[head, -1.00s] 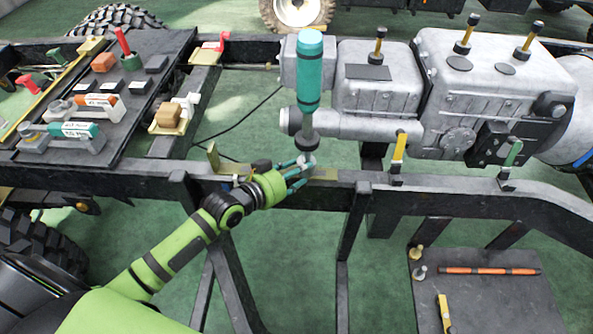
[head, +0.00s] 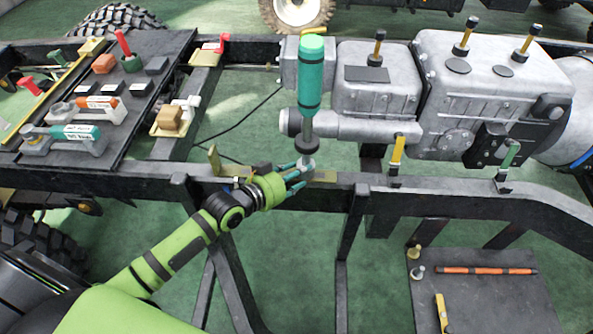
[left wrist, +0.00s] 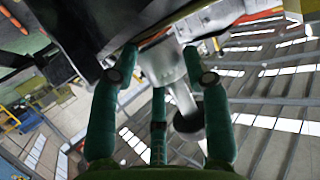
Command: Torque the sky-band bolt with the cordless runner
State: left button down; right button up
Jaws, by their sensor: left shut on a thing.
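The cordless runner, a teal cylinder with dark bands (head: 310,88), stands nearly upright in the head view, with a grey shaft and a dark collar below. My left gripper (head: 299,172) has its teal fingers closed around the small grey lower end, just above the frame rail. In the left wrist view, the fingers of my left gripper (left wrist: 160,85) stand around a grey cylindrical part (left wrist: 163,62), and a grey shaft with a dark collar (left wrist: 189,122) shows behind. I cannot make out a sky-banded bolt; the spot under the runner is hidden by the fingers. My right gripper is out of view.
The black chassis rail (head: 265,190) runs across under my gripper. A grey gearbox (head: 455,95) stands to the right. A yellow clip (head: 398,148) and a green clip (head: 513,153) stand on the rail. A dark tool board (head: 150,70) lies left; a dark panel (head: 480,300) lies lower right.

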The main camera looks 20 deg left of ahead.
aim_at(298, 151)
pick_arm(q)
jog(key=shift+w+r+p, duration=0.2)
jog(key=shift+r+p, duration=0.7)
jog(key=shift+r, duration=0.45)
jog(key=shift+r, duration=0.1)
notch_tip(298, 151, up, 5)
jog(key=p, duration=0.5)
